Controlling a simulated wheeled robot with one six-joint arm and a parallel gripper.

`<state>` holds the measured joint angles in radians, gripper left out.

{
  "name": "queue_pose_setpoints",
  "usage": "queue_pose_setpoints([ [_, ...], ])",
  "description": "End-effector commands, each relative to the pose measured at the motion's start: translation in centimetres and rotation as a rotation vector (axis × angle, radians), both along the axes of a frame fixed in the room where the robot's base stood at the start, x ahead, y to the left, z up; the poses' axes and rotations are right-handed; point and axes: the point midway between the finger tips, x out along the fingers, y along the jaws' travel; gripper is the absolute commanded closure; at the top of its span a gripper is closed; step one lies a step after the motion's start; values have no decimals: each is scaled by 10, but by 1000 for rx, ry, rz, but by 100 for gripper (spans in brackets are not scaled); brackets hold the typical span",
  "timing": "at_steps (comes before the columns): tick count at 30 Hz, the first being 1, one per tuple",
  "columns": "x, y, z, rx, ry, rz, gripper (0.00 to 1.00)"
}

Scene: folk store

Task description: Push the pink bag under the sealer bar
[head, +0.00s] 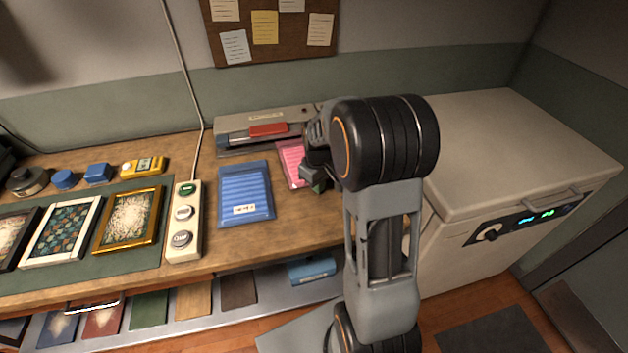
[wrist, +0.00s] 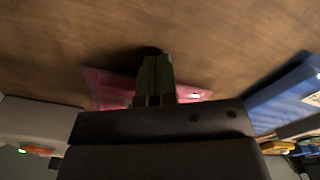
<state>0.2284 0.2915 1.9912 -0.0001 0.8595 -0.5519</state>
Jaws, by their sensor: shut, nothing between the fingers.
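The pink bag (head: 290,160) lies flat on the wooden bench, right of a blue bag, with its far end close to the front of the sealer. The sealer (head: 228,148) is a grey machine at the back of the bench with a red handle (head: 268,130) on top. My gripper (head: 316,186) is shut and empty, low at the near right part of the pink bag. My arm hides the right part of the sealer. In the wrist view the closed fingers (wrist: 155,75) stand in front of the pink bag (wrist: 105,84); I cannot tell whether they touch it.
A blue bag (head: 245,195) lies left of the pink one. A button box (head: 185,220) with a cable and several framed pictures (head: 128,220) are further left. A white chest freezer (head: 500,150) stands right. Bare wood lies in front of the bags.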

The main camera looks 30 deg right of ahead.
Motion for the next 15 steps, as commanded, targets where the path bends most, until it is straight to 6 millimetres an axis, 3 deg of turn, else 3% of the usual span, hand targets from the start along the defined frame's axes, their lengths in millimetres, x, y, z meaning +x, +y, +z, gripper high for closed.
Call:
queue_pose_setpoints([
  [4,6,-1,0,0,0,0,100],
  [15,-2,0,0,-1,-1,0,100],
])
